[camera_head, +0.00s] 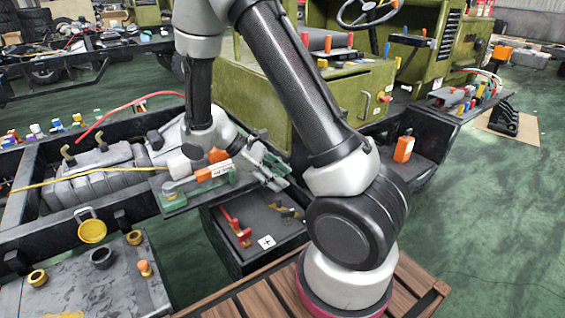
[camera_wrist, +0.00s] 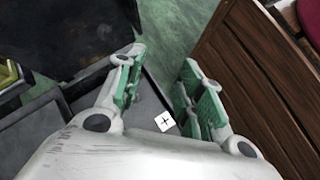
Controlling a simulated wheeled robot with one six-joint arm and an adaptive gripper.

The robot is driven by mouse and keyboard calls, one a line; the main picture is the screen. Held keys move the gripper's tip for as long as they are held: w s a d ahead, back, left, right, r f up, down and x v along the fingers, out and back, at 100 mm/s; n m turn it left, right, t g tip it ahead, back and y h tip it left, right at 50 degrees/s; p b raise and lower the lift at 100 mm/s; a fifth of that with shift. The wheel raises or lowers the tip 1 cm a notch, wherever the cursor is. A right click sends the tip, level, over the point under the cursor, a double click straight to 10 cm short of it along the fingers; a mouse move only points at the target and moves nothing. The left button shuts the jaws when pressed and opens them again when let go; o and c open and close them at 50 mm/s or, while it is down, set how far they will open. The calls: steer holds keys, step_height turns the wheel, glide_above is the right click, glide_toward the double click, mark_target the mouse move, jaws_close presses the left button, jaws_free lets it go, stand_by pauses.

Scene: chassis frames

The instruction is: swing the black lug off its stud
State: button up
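A dark battery-like box (camera_head: 262,222) with a white plus mark (camera_head: 266,241) sits low beside the frame rail. Red clamp-like pieces (camera_head: 236,230) lie on its left part. A small dark and brassy piece (camera_head: 287,213) shows on its right part, partly behind my gripper; I cannot tell whether it is the black lug on its stud. My gripper (camera_head: 272,178) is just above the box's far side, with green finger pads. In the wrist view my gripper (camera_wrist: 163,66) is open, with nothing between the fingers. The plus mark (camera_wrist: 165,121) shows there, below the fingers.
A wooden slatted platform (camera_head: 265,298) lies in front. A black frame rail (camera_head: 60,235) and a grey metal top (camera_head: 75,295) with several fittings are at left. Green floor (camera_head: 480,230) is clear at right.

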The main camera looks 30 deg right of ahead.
step_height(320, 180, up, 6)
steer(key=s+m+y, duration=0.2)
steer(key=s, duration=0.1)
steer(key=shift+a+r+m+t+y, duration=0.15)
steer(key=shift+r+m+t+y, duration=0.15)
steer(key=shift+t+y, duration=0.1)
steer(key=shift+f, duration=0.1)
steer(key=m+y, duration=0.3)
steer(key=y, duration=0.2)
glide_above(279, 198)
steer(key=s, duration=0.8)
steer(key=shift+t, duration=0.4)
step_height(279, 198, down, 19)
steer(key=shift+a+r, duration=0.1)
steer(key=shift+r, duration=0.1)
steer(key=w+t, duration=0.1)
steer(key=w, duration=0.1)
steer(key=w+f+n+t, duration=0.1)
steer(key=w, duration=0.2)
steer(key=w+t, duration=0.1)
steer(key=w, duration=0.1)
steer(key=shift+w+f+n+t, duration=0.3)
steer(key=shift+w+f+n, duration=0.05)
steer(key=shift+n, duration=0.05)
steer(key=shift+f, duration=0.3)
step_height(279, 198, down, 7)
steer(key=shift+w+f, duration=0.1)
